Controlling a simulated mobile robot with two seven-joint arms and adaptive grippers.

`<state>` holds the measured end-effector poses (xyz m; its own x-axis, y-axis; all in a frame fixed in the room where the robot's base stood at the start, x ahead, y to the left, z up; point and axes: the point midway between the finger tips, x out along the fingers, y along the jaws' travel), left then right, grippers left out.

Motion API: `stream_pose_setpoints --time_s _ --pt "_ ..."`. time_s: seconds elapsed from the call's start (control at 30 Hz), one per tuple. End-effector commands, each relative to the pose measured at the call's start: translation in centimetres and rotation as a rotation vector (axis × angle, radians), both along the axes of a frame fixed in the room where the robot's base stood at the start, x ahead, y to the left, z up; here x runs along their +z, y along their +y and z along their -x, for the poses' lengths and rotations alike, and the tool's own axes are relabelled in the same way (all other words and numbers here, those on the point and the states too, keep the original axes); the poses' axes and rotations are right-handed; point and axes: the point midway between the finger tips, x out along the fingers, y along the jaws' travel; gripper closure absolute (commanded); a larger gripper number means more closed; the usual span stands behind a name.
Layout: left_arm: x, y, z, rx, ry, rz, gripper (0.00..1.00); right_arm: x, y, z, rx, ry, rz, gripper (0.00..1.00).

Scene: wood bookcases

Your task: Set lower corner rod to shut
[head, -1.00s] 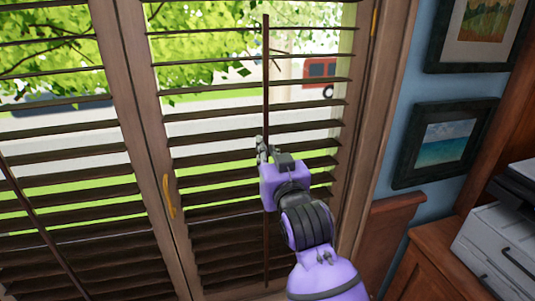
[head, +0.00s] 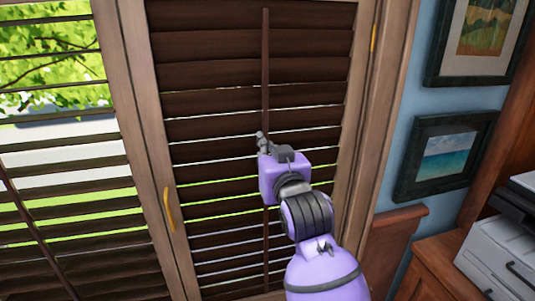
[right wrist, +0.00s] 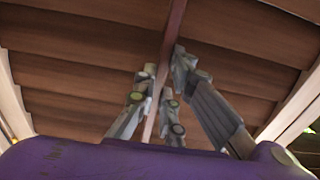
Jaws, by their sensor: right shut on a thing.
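The dark vertical rod (head: 266,70) runs down the middle of the right shutter panel (head: 210,75). My right gripper (head: 263,143) is at the rod around mid-height of the panel, with its fingers shut on it. In the right wrist view the rod (right wrist: 174,25) passes between the fingers (right wrist: 160,95). The right panel's slats are tilted nearly closed, with thin bright gaps between the middle and lower ones. My left gripper is in neither current view.
The left shutter panel (head: 60,170) has open slats and its own rod (head: 35,235). A yellow handle (head: 169,209) is on the frame between the panels. A wooden chair (head: 395,240), a cabinet (head: 425,270) and a printer (head: 500,255) stand at the right.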

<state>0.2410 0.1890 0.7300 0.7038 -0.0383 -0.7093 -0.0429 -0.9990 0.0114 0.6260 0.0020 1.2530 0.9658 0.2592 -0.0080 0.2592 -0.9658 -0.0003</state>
Motion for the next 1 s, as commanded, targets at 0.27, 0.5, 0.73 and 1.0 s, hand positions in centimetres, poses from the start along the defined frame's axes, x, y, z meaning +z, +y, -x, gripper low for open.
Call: stream_pose_setpoints --time_s 0.27,0.5,0.73,1.0 --pt "0.1 0.0 -0.1 -0.001 -0.003 -0.001 0.26 0.7 0.0 0.1 0.0 -0.014 -0.003 0.71" --pt "0.2 0.0 -0.1 0.0 -0.004 -0.001 0.26 0.5 0.0 0.2 0.0 -0.011 -0.003 0.71" --pt "0.1 0.0 -0.1 -0.001 -0.003 -0.001 0.26 0.4 -0.8 3.1 0.0 -0.009 -0.004 0.71" --pt "0.1 0.0 -0.1 -0.001 -0.003 -0.001 0.26 0.4 -2.4 8.6 -0.001 -0.011 -0.003 0.71"
